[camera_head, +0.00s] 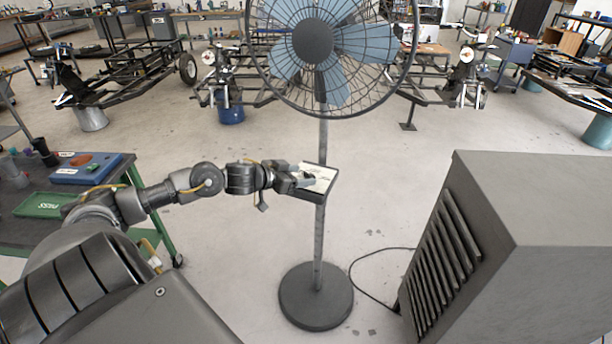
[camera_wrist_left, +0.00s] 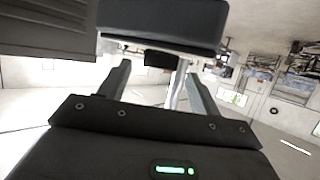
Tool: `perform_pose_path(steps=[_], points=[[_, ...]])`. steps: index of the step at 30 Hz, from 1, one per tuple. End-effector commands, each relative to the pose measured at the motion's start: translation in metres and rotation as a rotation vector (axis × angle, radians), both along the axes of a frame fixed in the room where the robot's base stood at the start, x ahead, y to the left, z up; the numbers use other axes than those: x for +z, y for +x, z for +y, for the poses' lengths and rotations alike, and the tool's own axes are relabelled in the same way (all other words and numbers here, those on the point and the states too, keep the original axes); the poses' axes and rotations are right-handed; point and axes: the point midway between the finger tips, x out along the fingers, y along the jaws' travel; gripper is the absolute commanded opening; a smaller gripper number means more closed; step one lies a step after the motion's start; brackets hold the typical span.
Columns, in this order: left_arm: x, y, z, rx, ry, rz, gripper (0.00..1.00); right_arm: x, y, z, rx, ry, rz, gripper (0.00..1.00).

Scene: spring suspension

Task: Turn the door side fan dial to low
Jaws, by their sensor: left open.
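The pedestal fan has a blue-bladed head (camera_head: 313,42) in a wire cage, a grey pole (camera_head: 320,232) and a round dark base. A control box (camera_head: 322,172) with a pale, marked top panel sits on the pole. My left gripper (camera_head: 303,179) is at the box's left side and partly overlaps it. In the left wrist view, its two fingers (camera_wrist_left: 160,88) are spread apart with nothing clearly gripped. A dark box-like body (camera_wrist_left: 160,22) spans the top there, with a small black block below it. The dial and its setting cannot be made out. My right gripper is not in view.
A large grey louvred cabinet (camera_head: 530,220) stands at the right, with a black cable (camera_head: 365,262) on the floor beside it. A workbench with a blue tray (camera_head: 88,168) and a green tray (camera_head: 42,205) is at the left. The floor around the fan base is mostly clear.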

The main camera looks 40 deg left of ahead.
Motion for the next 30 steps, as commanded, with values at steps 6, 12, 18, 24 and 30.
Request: perform_pose_path(steps=[6,12,18,24,30], points=[[-0.007,0.018,-0.003,0.003,-0.001,-0.002,0.64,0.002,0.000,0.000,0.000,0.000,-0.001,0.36],[-0.010,0.023,-0.005,0.001,0.000,0.000,0.64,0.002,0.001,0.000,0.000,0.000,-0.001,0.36],[-0.010,0.023,-0.005,0.001,0.001,0.001,0.64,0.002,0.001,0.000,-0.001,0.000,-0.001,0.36],[-0.010,0.023,-0.005,0.001,0.001,0.001,0.39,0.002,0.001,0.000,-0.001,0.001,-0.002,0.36],[-0.010,0.023,-0.007,0.001,0.000,0.000,0.19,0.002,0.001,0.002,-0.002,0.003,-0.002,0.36]])
